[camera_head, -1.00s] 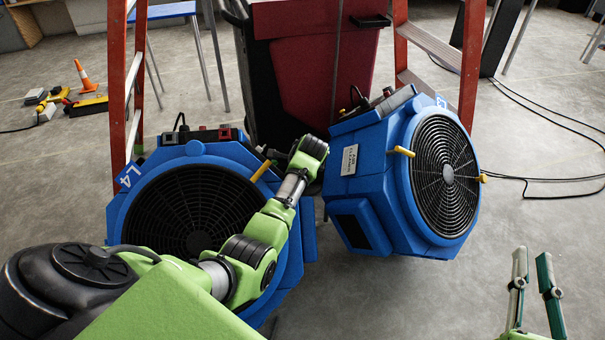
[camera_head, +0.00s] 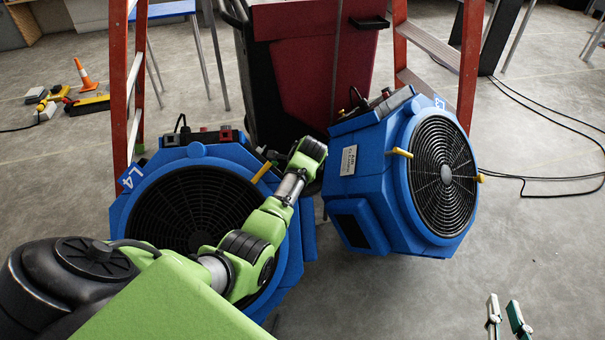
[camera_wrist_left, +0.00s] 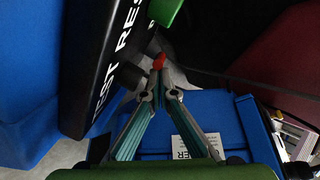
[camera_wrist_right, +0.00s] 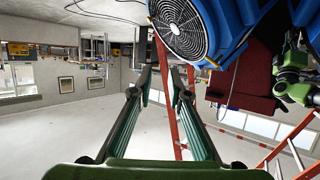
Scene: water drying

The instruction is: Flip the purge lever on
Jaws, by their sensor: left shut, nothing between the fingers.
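Two blue fan units stand on the floor in the head view, one marked L4 (camera_head: 146,262) on the left and another (camera_head: 373,190) on the right. In the left wrist view my left gripper (camera_wrist_left: 158,86) is shut, its fingertips meeting beside a black panel (camera_wrist_left: 105,50) lettered "TEST RES", the rest cut off. A small red-tipped piece (camera_wrist_left: 159,61) shows right at the fingertips. I cannot tell whether it is the purge lever or whether they touch. In the head view the left gripper is hidden behind the unit tops. My right gripper (camera_head: 507,308) is open and empty, low at the right.
A dark red and black cart (camera_head: 315,60) stands behind the units, with red ladder rails (camera_head: 118,85) on both sides. Black cables cross the right floor. The front right floor is clear.

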